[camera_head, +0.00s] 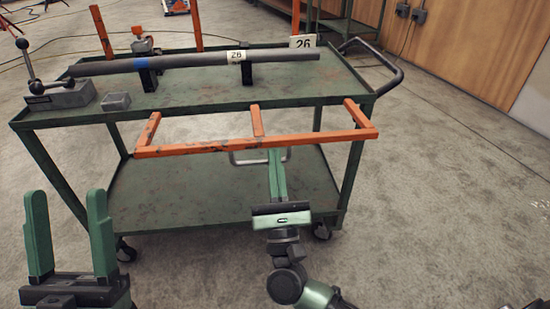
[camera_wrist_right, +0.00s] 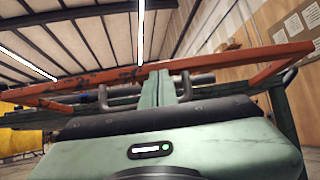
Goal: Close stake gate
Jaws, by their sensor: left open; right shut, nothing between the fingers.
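The stake gate (camera_head: 210,146) is a worn orange frame on the near side of the green cart. It sticks out toward me, lowered from upright, with a grey handle (camera_head: 235,161) under its outer bar. My right gripper (camera_head: 276,158) is shut and empty, its fingertips just below the outer bar, by the handle's right end. In the right wrist view the gate (camera_wrist_right: 225,64) crosses above the shut fingers (camera_wrist_right: 180,82). I cannot tell whether they touch it. My left gripper (camera_head: 68,200) is open and empty at the lower left, apart from the gate.
The cart's top deck (camera_head: 200,92) carries a long dark pipe (camera_head: 195,61) on black supports, a grey clamp block (camera_head: 60,95) and a small grey box (camera_head: 116,102). Orange stakes (camera_head: 102,32) stand behind. A push handle (camera_head: 390,75) juts out right. The floor at right is clear.

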